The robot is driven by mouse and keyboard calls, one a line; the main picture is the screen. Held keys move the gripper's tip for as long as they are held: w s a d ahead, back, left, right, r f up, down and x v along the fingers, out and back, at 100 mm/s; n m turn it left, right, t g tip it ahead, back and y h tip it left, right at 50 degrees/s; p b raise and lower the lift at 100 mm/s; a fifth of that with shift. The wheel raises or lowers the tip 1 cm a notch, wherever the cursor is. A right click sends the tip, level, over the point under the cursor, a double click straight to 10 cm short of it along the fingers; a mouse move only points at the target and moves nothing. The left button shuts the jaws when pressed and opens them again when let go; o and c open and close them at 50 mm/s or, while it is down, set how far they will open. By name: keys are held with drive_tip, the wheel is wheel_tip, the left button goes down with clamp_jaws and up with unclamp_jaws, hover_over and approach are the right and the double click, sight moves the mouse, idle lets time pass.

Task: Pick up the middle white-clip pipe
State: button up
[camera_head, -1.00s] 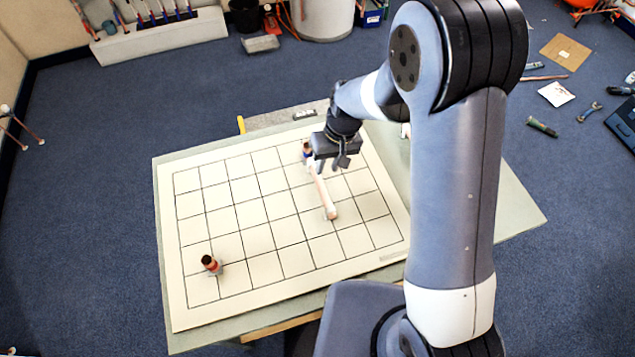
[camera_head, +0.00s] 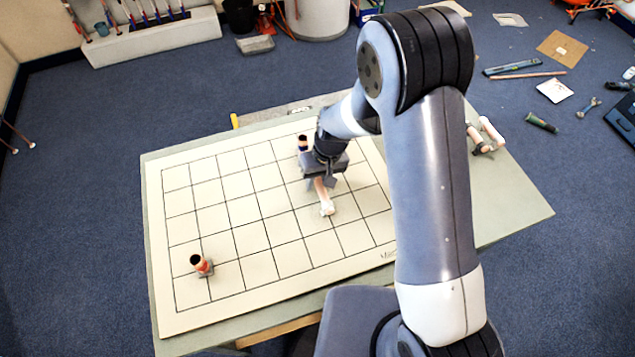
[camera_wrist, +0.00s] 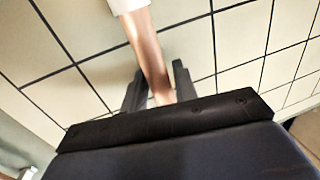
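The pipe with a white clip (camera_head: 326,208) lies on the gridded white board (camera_head: 236,237), its white-clip end toward the front. My gripper (camera_head: 321,184) is over the pipe, pointing down, and hides much of its length. In the wrist view the copper-coloured pipe (camera_wrist: 150,55) runs between the two dark fingers of my gripper (camera_wrist: 159,82), with a white piece at the top edge. The fingers are apart, one on each side of the pipe. A small gap shows on the right side; contact on the left is unclear.
A short upright fitting with a red band (camera_head: 202,264) stands at the board's front left. Another dark-topped fitting (camera_head: 303,144) stands just behind my gripper. White-and-copper pipe pieces (camera_head: 484,136) lie on the table's right side, beyond my arm. The board's left half is mostly clear.

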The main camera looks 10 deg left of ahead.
drive_tip(key=shift+r, duration=0.1)
clamp_jaws()
